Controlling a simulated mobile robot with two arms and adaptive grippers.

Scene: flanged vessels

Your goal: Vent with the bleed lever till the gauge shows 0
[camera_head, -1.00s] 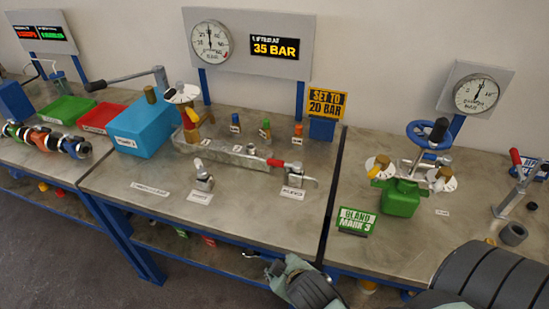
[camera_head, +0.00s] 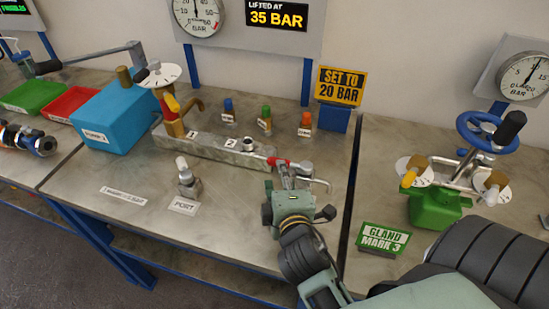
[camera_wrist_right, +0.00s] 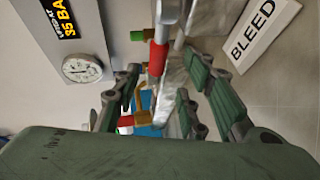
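The bleed lever (camera_head: 279,161) has a red grip and lies sideways on its small metal valve at the bench's right part. My right gripper (camera_head: 286,181) is at the valve, hiding much of it. In the right wrist view its fingers (camera_wrist_right: 160,85) are spread, with the red grip (camera_wrist_right: 157,57) showing in the gap and no clear contact. The BLEED label (camera_wrist_right: 251,38) shows there too. The round gauge (camera_head: 197,13) is cut off at the top of the head view; its needle is not at zero, exact value unclear. My left gripper is not in view.
A metal block (camera_head: 230,148) carries a brass post with a white dial (camera_head: 160,75). A second small valve (camera_head: 187,178) stands by the PORT label. The display (camera_head: 274,16) reads 35 BAR. A green gland vessel (camera_head: 435,207) stands on the right bench.

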